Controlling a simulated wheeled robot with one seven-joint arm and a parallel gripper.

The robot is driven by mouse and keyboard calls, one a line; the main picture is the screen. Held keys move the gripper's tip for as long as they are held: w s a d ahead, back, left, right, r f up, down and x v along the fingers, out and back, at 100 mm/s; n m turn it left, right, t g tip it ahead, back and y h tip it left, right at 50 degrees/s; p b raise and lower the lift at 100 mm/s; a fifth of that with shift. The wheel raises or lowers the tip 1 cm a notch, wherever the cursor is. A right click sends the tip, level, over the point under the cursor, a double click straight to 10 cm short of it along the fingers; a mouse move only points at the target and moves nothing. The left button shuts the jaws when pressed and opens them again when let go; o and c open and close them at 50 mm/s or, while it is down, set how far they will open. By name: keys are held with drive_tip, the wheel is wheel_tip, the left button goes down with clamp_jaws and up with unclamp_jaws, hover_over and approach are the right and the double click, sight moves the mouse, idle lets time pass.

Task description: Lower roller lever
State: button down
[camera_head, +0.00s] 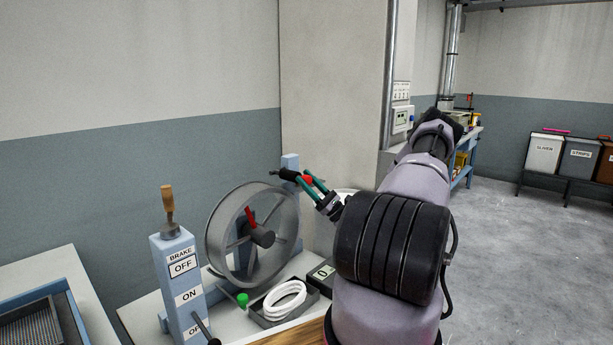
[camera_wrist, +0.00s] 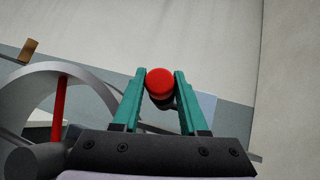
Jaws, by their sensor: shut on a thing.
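My gripper (camera_head: 310,183) is beside the big grey wheel, at the top of a light-blue post (camera_head: 290,161). Its teal fingers are shut on the roller lever, a dark handle (camera_head: 287,174) with a red end (camera_head: 308,181). In the wrist view the round red end (camera_wrist: 160,82) sits between the two fingertips of my gripper (camera_wrist: 160,90), with a dark part below it. The lever's pivot is hard to make out.
The spoked wheel (camera_head: 214,235) with a red arm stands left of my gripper. A brake post (camera_head: 172,262) with a wooden-handled lever (camera_head: 168,198) stands further left. Open floor is right.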

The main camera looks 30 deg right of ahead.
drive_tip(key=shift+a+f, duration=0.1)
drive_tip(key=shift+f, duration=0.2)
drive_tip(key=c, duration=0.5)
unclamp_jaws()
drive_tip(key=shift+s+d+f, duration=0.2)
drive_tip(key=shift+d+f, duration=0.1)
drive_tip(key=v, duration=1)
